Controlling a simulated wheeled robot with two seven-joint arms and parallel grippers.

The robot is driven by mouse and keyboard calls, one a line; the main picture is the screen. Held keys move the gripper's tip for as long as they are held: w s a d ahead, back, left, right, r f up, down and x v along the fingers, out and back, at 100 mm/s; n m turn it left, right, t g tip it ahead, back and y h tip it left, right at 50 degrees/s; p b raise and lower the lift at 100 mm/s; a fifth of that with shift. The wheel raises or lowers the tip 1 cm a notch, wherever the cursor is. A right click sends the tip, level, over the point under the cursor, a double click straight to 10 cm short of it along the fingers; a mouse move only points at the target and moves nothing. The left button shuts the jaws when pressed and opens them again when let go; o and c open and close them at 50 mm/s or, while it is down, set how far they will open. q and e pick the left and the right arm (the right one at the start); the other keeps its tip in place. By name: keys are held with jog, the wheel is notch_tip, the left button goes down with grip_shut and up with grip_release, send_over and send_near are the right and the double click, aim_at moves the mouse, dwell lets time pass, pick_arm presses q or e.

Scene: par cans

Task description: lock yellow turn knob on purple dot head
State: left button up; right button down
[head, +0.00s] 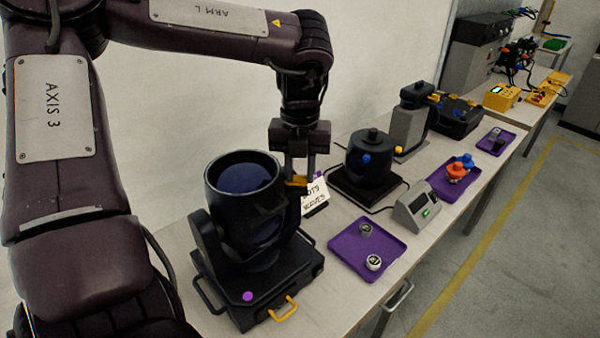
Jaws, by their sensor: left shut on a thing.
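The purple dot head (230,215) is a black moving-head lamp at the near end of the bench, with its lens end tilted upward. A purple dot (247,296) marks its base. The yellow turn knob (296,181) shows at the lamp's upper right side, between the fingers of my left gripper (298,178). My left gripper points down from above and is shut on the knob. The fingers partly hide the knob, so its exact angle is hard to tell. My right gripper is not in view.
A handwritten card (314,194) stands just right of the knob. A purple tray (367,249) holds two small round parts. A grey meter box (417,207), a black device with a blue knob (368,160) and another purple tray (445,188) stand farther along the bench. A wall runs behind.

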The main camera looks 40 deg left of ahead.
pick_arm(q)
jog(key=shift+n+b, duration=0.3)
jog(key=shift+n, duration=0.9)
jog(key=o, duration=0.8)
jog(key=shift+o, duration=1)
jog(key=shift+w, duration=0.1)
jog(key=shift+r+p, duration=0.5)
notch_tip(320, 180, up, 6)
jog(key=p, duration=0.6)
jog(key=shift+r, duration=0.2)
jog(key=shift+d+r, duration=0.1)
jog(key=shift+r, duration=0.2)
